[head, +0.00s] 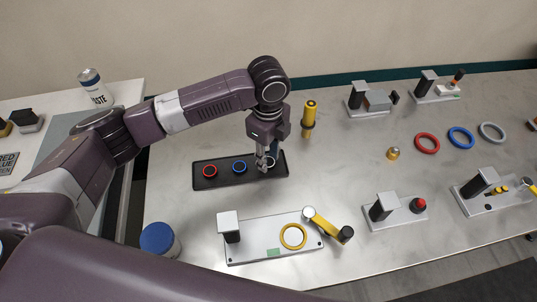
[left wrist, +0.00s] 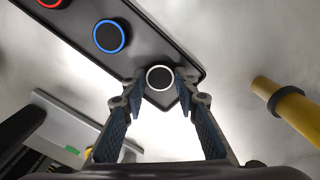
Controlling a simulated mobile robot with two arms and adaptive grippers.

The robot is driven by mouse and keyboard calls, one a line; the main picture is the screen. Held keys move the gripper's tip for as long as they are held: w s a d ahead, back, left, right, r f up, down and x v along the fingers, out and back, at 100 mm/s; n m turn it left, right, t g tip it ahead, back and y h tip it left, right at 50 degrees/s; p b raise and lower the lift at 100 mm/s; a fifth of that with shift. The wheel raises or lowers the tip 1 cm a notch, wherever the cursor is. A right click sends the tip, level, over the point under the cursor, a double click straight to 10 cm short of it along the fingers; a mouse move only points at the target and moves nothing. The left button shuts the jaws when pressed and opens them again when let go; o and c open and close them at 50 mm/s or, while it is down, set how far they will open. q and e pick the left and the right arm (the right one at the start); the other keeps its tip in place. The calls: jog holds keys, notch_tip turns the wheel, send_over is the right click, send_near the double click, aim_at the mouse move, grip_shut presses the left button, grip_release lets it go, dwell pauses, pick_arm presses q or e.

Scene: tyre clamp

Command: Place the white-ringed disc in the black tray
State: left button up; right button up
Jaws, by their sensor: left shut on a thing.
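The black tray (head: 226,181) lies on the metal table in the head view, and its rim also shows in the left wrist view (left wrist: 196,66). The white-ringed disc (left wrist: 160,78) is at the tray's right end. My left gripper (head: 266,163) points down there and is shut on the disc, one fingertip on each side of it (left wrist: 160,84). In the head view the gripper hides part of the disc. I cannot tell whether the disc touches the tray floor. A blue-ringed disc (head: 239,167) and a red-ringed disc (head: 210,171) sit in the tray to the left.
A yellow post (head: 309,115) stands just right of the tray. A clamp plate (head: 262,252) with a yellow ring (head: 293,236) lies in front. Red (head: 427,143), blue (head: 461,138) and grey (head: 492,132) rings lie at right. A blue-lidded jar (head: 158,240) stands front left.

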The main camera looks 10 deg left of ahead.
aim_at(269, 162)
pick_arm(q)
jog(key=o, duration=0.8)
notch_tip(269, 162, up, 12)
jog(key=shift+r+b, duration=0.1)
jog(key=shift+b, duration=1)
